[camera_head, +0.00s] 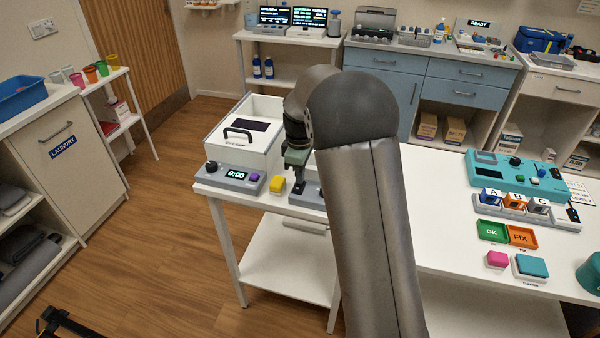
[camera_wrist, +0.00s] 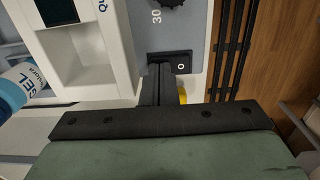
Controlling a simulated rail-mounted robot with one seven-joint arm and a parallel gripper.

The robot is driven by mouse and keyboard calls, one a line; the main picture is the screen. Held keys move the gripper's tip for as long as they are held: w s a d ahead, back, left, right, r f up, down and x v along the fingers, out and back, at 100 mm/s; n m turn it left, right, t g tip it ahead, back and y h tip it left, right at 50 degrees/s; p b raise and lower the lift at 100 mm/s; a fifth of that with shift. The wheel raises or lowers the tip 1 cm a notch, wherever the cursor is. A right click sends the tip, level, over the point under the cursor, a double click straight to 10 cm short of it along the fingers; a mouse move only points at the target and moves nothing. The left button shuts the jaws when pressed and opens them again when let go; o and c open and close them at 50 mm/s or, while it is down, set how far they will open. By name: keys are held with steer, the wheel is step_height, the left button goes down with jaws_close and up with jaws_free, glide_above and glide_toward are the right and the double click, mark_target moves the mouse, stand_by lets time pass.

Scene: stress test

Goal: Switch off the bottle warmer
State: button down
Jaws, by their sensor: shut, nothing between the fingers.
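A grey panel (camera_wrist: 179,36) with a black dial (camera_wrist: 174,2) marked 30 and a black rocker switch (camera_wrist: 181,66) marked O shows in the wrist view. I take it to be the bottle warmer; no name is legible. In the head view a grey base (camera_head: 311,192) shows beside my arm, mostly hidden by it. My gripper (camera_wrist: 160,68) is shut and empty, its tips over the left part of the switch; contact cannot be told. In the head view my gripper (camera_head: 299,187) points down at that base.
A white lidded box (camera_head: 238,134) with a 0:00 timer panel (camera_head: 234,176) stands left of my gripper. In the wrist view a white housing (camera_wrist: 92,55) and a gel bottle (camera_wrist: 22,82) are left of the panel.

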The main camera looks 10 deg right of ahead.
stand_by(0.3)
steer(key=shift+w+f+p, duration=0.1)
steer(key=shift+p, duration=0.3)
steer(key=shift+f, duration=0.15)
steer(key=shift+s+a+r+b, duration=0.3)
steer(key=shift+s+a, duration=0.1)
steer(key=shift+s, duration=0.3)
step_height(320, 180, up, 14)
steer(key=w+d+p, duration=0.1)
steer(key=p, duration=0.1)
steer(key=shift+w, duration=0.35)
